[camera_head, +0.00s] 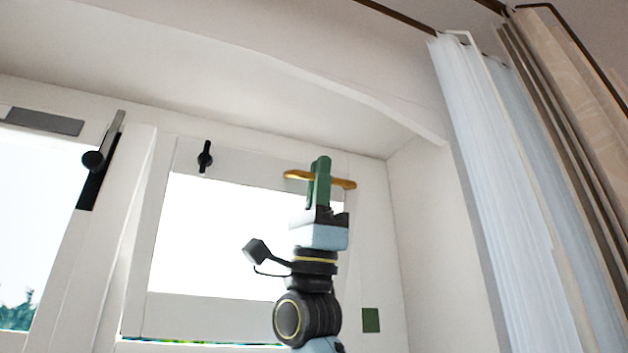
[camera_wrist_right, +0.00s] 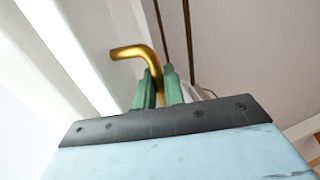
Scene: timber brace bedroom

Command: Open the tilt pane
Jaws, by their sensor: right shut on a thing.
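The pane (camera_head: 225,235) is a bright glass area in a white sash, in the middle of the head view. A brass handle (camera_head: 294,175) is at its upper right. My right gripper (camera_head: 320,175), with green fingers, is upright at the handle and shut on it; the bar sticks out on both sides. In the right wrist view the bent brass handle (camera_wrist_right: 132,53) passes between the green fingers (camera_wrist_right: 160,85). My right arm covers part of the sash's right side. My left gripper is out of view.
A black catch (camera_head: 205,157) is on the sash's upper left. Another window at the left has a black handle (camera_head: 95,160). A dark green square (camera_head: 370,320) is on the white surface at lower right. Pale curtains (camera_head: 500,190) hang at the right, beyond the white side wall.

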